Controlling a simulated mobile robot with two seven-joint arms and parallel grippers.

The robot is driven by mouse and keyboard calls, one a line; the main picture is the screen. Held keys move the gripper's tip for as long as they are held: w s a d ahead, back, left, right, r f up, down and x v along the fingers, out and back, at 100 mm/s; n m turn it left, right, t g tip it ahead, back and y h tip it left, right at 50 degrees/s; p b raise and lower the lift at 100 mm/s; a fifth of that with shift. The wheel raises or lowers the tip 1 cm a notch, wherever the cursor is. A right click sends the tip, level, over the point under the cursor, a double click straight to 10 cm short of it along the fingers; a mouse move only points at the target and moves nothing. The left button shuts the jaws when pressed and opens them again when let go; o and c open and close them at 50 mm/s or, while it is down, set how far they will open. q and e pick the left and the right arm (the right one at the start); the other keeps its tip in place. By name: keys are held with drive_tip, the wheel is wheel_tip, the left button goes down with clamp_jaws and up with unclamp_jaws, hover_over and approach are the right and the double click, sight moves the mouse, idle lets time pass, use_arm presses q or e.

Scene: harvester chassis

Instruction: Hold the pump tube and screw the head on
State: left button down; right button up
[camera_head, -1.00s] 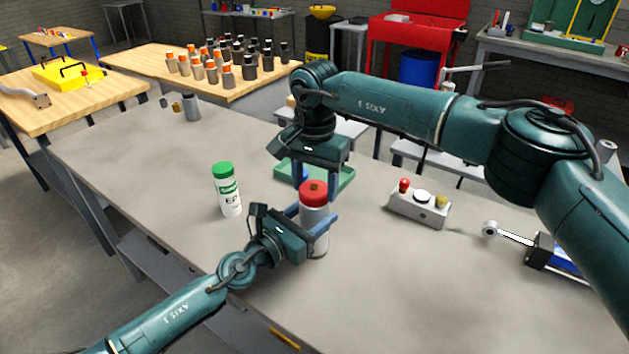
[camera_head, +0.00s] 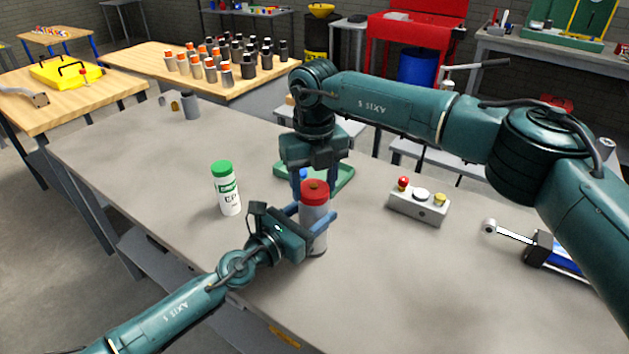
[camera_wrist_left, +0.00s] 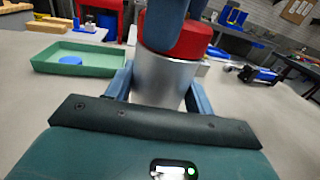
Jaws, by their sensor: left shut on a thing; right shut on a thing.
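The pump tube (camera_head: 312,238), a grey metal cylinder, stands upright on the grey bench near the middle of the head view. My left gripper (camera_head: 318,222) is shut around it from the left, and the tube also shows in the left wrist view (camera_wrist_left: 163,82). The red head (camera_head: 314,198) sits on top of the tube. My right gripper (camera_head: 317,180) reaches down from above and is shut on the head. In the left wrist view its blue fingers cover part of the red head (camera_wrist_left: 178,37). Whether the thread is engaged is hidden.
A green tray (camera_head: 345,180) with a blue piece lies behind the tube. A white bottle with green cap (camera_head: 228,190) stands at left. A button box (camera_head: 418,205) and a blue-and-black device (camera_head: 555,252) are at right. The front of the bench is clear.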

use_arm(q)
drive_tip(key=shift+f, duration=0.1)
use_arm(e)
drive_tip(key=m, duration=1.1)
drive_tip(key=shift+a, duration=0.1)
drive_tip(key=m, duration=0.4)
drive_tip(key=shift+m, duration=0.3)
drive_tip(key=m, duration=0.5)
drive_tip(key=shift+w, duration=0.1)
drive_tip(key=o, duration=1.1)
drive_tip(key=shift+r, duration=2.25)
drive_tip(key=shift+c, duration=0.3)
